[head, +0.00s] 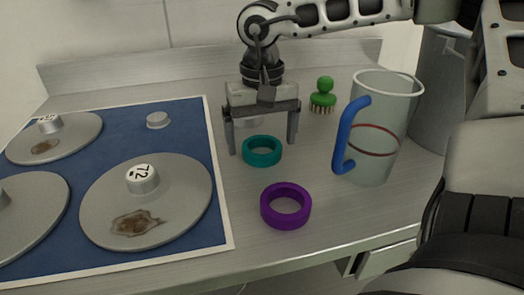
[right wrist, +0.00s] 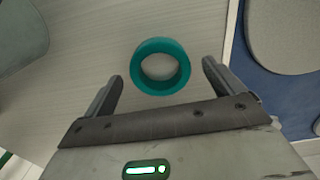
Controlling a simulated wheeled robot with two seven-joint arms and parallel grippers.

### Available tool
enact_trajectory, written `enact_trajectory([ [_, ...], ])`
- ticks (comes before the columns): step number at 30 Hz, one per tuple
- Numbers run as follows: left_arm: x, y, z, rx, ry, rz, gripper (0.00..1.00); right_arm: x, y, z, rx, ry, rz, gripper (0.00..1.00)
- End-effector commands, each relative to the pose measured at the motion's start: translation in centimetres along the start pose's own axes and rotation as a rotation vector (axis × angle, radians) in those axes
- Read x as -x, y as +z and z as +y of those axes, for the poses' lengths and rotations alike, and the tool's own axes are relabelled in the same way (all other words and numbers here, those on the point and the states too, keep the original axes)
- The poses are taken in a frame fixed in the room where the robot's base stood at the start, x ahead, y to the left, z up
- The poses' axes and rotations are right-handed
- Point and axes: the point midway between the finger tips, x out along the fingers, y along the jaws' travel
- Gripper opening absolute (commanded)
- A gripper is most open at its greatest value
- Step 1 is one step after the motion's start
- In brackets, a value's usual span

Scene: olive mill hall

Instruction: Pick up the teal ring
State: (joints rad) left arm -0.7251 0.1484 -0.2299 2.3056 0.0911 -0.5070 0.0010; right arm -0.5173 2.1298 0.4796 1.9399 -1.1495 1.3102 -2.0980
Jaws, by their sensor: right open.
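The teal ring (head: 262,160) lies flat on the metal counter, just right of the blue mat. My right gripper (head: 262,149) is open and points down above and slightly behind the ring in the head view. In the right wrist view the teal ring (right wrist: 160,87) lies ahead of the open, empty fingers (right wrist: 162,80), roughly centred between them. I cannot tell the exact height of the fingertips above the counter. My left gripper is not in view.
A purple ring (head: 286,214) lies in front of the teal one. A clear jug (head: 385,125) with a blue handle (head: 341,140) stands to the right. A green-knobbed brush (head: 323,90) stands behind. The blue mat (head: 185,123) at left holds several grey discs.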

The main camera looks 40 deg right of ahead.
Motion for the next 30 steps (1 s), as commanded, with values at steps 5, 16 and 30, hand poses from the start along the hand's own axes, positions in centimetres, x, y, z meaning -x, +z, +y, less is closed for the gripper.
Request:
enact_trajectory([
  [5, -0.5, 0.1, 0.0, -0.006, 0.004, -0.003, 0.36, -0.8, 0.0, 0.0, 0.0, 0.0, 0.002, 0.93],
  [16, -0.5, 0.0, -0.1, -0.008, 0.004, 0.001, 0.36, -0.7, 0.0, 0.0, 0.001, 0.0, 0.002, 0.41],
  [30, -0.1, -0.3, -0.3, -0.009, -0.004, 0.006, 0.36, 1.6, -0.1, -0.1, 0.0, -0.001, 0.006, 0.41],
])
